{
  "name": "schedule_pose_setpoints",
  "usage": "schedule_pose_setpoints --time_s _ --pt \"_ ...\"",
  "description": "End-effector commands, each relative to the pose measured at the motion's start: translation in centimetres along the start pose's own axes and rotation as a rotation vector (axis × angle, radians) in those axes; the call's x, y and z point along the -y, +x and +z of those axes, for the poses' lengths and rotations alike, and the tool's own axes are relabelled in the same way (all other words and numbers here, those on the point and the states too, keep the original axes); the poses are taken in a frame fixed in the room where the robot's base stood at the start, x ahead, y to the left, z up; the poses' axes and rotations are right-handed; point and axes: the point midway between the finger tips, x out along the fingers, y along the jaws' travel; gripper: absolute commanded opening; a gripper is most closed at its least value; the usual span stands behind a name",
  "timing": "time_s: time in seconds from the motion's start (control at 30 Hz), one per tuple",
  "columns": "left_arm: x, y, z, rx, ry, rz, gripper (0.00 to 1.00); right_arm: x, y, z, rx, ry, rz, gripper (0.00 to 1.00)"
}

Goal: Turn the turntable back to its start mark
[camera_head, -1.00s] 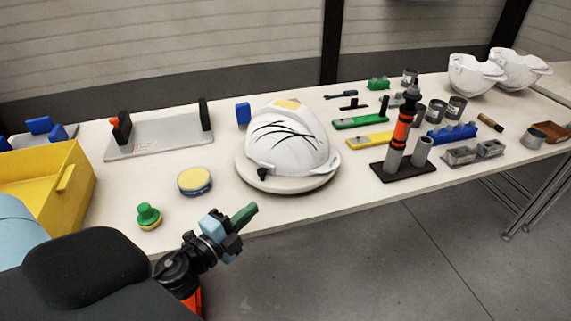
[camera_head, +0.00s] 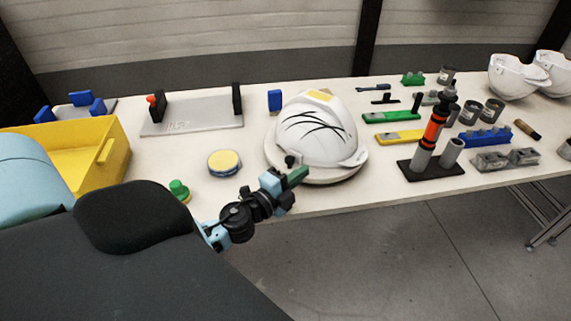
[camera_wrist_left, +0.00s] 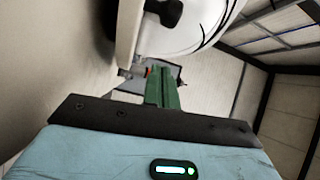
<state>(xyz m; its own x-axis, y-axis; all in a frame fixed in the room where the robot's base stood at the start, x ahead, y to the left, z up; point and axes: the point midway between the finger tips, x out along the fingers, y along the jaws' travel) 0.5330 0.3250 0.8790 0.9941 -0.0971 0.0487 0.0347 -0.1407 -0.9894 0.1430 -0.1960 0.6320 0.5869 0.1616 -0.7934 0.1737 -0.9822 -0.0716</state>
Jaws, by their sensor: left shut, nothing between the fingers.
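The turntable (camera_head: 335,181) is a round pale disc near the table's front edge. A white helmet shell (camera_head: 335,142) with black curved lines and a yellow patch on top sits on it. My left gripper (camera_head: 297,176) has green fingers, shut and empty, at the disc's front left rim, close to a black knob (camera_head: 290,160) low on the helmet. I cannot tell whether the fingers touch. In the left wrist view the shut fingers (camera_wrist_left: 162,88) point along the disc's side (camera_wrist_left: 127,35), with the helmet (camera_wrist_left: 185,32) above right. No start mark can be made out. My right gripper is not in view.
A yellow and blue round tin (camera_head: 224,162) and a green knob (camera_head: 179,189) stand left of the turntable. A yellow bin (camera_head: 112,165) is further left. A black stand (camera_head: 432,171) with an orange-banded tool stands to the right. The floor in front is clear.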

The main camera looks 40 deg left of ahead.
Motion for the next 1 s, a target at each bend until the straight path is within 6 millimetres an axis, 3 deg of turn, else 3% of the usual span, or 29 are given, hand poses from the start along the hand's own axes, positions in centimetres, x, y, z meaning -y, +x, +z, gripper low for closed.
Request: schedule_pose_setpoints --time_s 0.17,0.23,0.43,1.0 --pt "0.2 2.9 0.0 0.0 0.0 -0.003 0.0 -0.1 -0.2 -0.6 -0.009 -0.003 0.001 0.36" --pt "-0.3 2.0 1.4 0.003 0.002 0.004 0.0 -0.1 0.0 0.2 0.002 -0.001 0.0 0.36" --pt "-0.3 1.3 3.2 0.001 -0.002 0.003 0.0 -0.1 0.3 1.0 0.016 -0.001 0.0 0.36" --pt "-0.1 0.7 4.2 0.009 -0.002 0.0 0.0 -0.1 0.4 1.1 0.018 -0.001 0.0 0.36"
